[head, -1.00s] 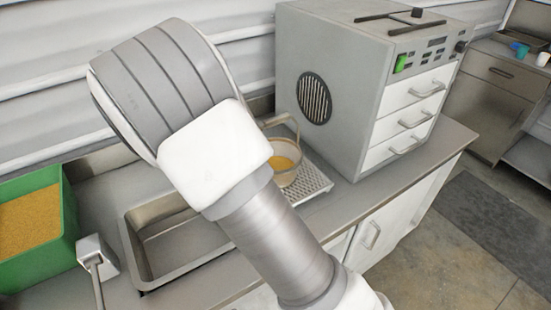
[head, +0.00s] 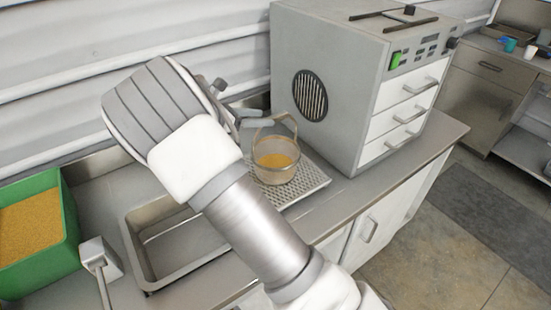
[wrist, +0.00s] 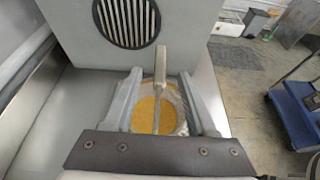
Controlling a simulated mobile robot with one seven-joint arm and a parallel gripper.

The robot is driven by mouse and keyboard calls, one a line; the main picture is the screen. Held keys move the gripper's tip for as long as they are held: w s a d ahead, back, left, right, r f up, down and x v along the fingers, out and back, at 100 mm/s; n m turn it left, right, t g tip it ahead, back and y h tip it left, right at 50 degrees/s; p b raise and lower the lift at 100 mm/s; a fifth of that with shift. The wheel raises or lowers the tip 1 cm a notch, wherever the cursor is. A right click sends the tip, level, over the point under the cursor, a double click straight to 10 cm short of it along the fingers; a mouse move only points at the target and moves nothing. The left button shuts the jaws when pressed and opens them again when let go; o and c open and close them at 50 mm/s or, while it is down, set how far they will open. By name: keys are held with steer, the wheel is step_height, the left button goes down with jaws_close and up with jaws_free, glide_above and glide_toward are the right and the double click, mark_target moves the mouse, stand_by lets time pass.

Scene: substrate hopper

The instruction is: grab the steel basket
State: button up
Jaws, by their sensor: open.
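The steel basket (head: 276,163) stands upright on a perforated drain tray (head: 318,180) beside the grey cabinet. It has a tall handle arching over it and holds orange-yellow grains. My gripper (head: 250,118) is at the handle's left side in the head view, partly hidden by my arm. In the wrist view my gripper (wrist: 158,88) is open, with one finger on each side of the basket's upright handle (wrist: 160,68). The basket's grain-filled bowl (wrist: 147,116) shows below and between the fingers. I cannot tell whether either finger touches the handle.
The grey drawer cabinet (head: 325,60) with a round vent stands just right of the basket. A sink basin (head: 135,245) lies to the left. A green bin (head: 68,225) of grain and a small grey scoop-like piece (head: 100,255) are at far left. The counter's front right is clear.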

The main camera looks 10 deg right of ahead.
mark_target(282, 119)
steer(key=shift+p+x, duration=0.35)
steer(key=shift+x, duration=2.7)
steer(key=shift+a+f, duration=0.1)
steer(key=shift+f, duration=0.05)
jaws_close()
